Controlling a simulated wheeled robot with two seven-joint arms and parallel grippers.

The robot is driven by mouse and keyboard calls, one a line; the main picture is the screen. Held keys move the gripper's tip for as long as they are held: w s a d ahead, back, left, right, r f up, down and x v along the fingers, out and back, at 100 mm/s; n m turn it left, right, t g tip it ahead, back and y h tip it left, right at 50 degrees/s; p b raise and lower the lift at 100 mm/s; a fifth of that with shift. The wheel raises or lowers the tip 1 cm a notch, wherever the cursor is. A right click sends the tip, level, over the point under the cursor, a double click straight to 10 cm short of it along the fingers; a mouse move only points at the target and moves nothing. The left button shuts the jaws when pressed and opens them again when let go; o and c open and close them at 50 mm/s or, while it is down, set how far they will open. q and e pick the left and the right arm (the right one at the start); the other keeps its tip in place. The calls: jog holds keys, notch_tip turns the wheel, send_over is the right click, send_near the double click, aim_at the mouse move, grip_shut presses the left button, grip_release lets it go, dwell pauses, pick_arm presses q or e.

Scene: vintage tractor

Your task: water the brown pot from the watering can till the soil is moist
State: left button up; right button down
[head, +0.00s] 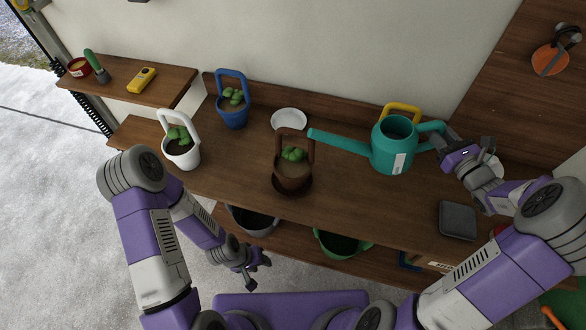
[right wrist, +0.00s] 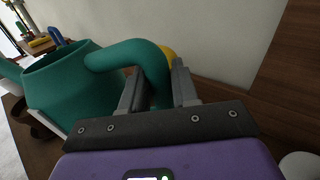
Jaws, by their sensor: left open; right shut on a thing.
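The brown pot (head: 291,184) stands on a dark saucer at the middle of the wooden bench, with a green plant in light brown, dry-looking soil and an upright brown handle. The teal watering can (head: 391,155) is upright to its right; its long spout points left, the tip close to the pot's handle. My right gripper (head: 446,146) is shut on the can's rear handle, which passes between the fingers in the right wrist view (right wrist: 155,72). I cannot tell whether the can touches the bench. My left gripper (head: 251,280) is open and empty, low in front of the bench.
A blue pot (head: 232,112) and a white pot (head: 183,151) with plants stand left. A white saucer (head: 289,120) is behind the brown pot, a yellow-handled item behind the can. A grey box (head: 457,220) lies front right. A lower shelf holds a green pot (head: 342,243).

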jog(key=shift+a+r, duration=0.1)
jog(key=shift+a, duration=0.2)
jog(key=shift+a+b, duration=0.3)
jog(key=shift+a, duration=1.1)
jog(key=shift+s+a+b, duration=0.1)
jog(key=shift+a+b, duration=0.2)
jog(key=shift+r, duration=0.15)
